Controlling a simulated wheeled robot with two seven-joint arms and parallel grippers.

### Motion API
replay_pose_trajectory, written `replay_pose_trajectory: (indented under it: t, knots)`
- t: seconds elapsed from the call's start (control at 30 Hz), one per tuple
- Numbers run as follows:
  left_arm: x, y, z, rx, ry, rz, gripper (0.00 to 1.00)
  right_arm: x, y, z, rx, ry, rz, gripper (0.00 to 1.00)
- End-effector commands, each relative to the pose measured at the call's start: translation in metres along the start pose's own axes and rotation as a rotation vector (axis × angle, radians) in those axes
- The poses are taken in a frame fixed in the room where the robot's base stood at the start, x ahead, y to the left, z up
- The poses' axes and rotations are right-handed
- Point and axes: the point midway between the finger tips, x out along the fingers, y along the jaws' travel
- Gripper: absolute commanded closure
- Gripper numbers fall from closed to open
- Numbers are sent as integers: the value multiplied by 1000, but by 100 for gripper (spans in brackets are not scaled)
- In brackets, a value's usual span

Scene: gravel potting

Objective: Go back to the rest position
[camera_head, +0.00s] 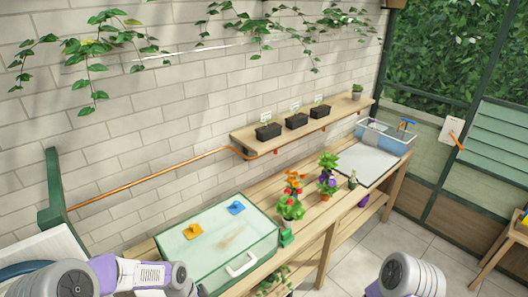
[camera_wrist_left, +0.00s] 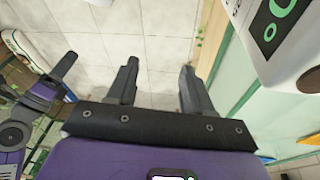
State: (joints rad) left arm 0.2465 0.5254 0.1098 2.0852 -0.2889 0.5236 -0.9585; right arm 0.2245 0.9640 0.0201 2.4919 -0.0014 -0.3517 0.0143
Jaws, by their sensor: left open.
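My left gripper (camera_wrist_left: 158,75) is open in the left wrist view, with nothing between its two dark fingers. Pale floor tiles lie behind them. In the head view my left arm crosses the lower left corner, in front of the green-framed case (camera_head: 202,272), and its fingers are not seen. My right arm shows only at the bottom edge right of centre. A purple and dark part at the left of the left wrist view looks like my other arm; its jaw opening is unclear.
A wooden bench (camera_head: 312,212) runs along the brick wall, with potted flowers (camera_head: 290,205), a grey mat (camera_head: 363,163) and a blue clear bin (camera_head: 384,141). Three black planters, one of them this planter (camera_head: 268,131), stand on the shelf (camera_head: 246,147). Tiled floor (camera_head: 440,240) is open at right.

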Motion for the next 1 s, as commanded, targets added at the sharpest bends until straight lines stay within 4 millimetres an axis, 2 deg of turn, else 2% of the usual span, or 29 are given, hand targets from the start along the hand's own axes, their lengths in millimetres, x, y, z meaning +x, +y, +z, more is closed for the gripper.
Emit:
replay_pose_trajectory:
  t: [0.03, 0.1, 0.2, 0.3, 0.4, 0.5, 0.6, 1.0]
  knots:
    - [50, 15, 4, -111, 21, 33, 49, 22, 8, -1, 0, 0, 0, 24]
    - [102, 35, 7, -303, 53, 61, 49, 41, 16, -2, 1, 0, 0, 24]
    - [170, 68, 17, -602, 76, 95, 49, 67, 25, -4, 1, 1, 0, 24]
    - [219, 96, 30, -872, 79, 109, 49, 87, 33, -4, 1, 1, 0, 24]
    - [250, 117, 43, -1078, 73, 106, 49, 101, 38, -5, 1, 1, 0, 24]
    - [266, 130, 53, -1212, 68, 96, 49, 108, 41, -5, 1, 1, 0, 24]
    - [272, 135, 57, -1275, 67, 88, 49, 110, 42, -5, 0, 1, 0, 24]
    - [270, 135, 57, -1286, 69, 85, 49, 109, 41, -6, 0, 1, 0, 24]
